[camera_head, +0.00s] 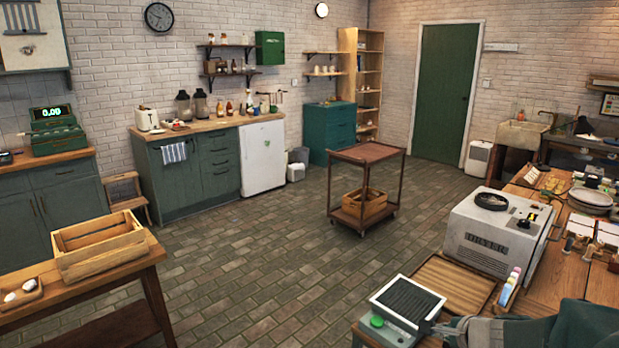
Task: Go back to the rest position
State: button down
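Part of my arm, grey and dark teal, shows at the bottom right corner, low over the front of the wooden worktable (572,283). Its grey end, which looks like my gripper (446,329), is cut by the lower edge of the picture. It is beside a small device with a black ribbed top (409,300) and a green button. I cannot see the fingers clearly, nor whether they hold anything. A white dryer box (484,250) stands on the worktable behind my arm.
A wooden tray (455,285) and coloured bottles (509,288) are close to my arm. Stacked plates (591,199) and spools (580,240) are at the right. A trolley (367,152) stands mid-room. A crate (98,262) is on the left table.

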jog(key=s+a+r+n+g+y, duration=0.1)
jog(key=s+a+r+n, duration=0.25)
jog(key=a+n, duration=0.35)
jog(key=s+a+r+n+g+h, duration=0.1)
jog(key=s+a+r+n, duration=0.1)
jog(key=s+n, duration=0.4)
jog(key=s+a+r+n+g+h, duration=0.1)
jog(key=s+a+n, duration=0.4)
jog(key=s, duration=0.5)
notch_tip(320, 180, up, 2)
jog(key=shift+s+r+n+g+h, duration=0.25)
jog(key=shift+n+g+h, duration=0.15)
jog(key=shift+n+h, duration=0.3)
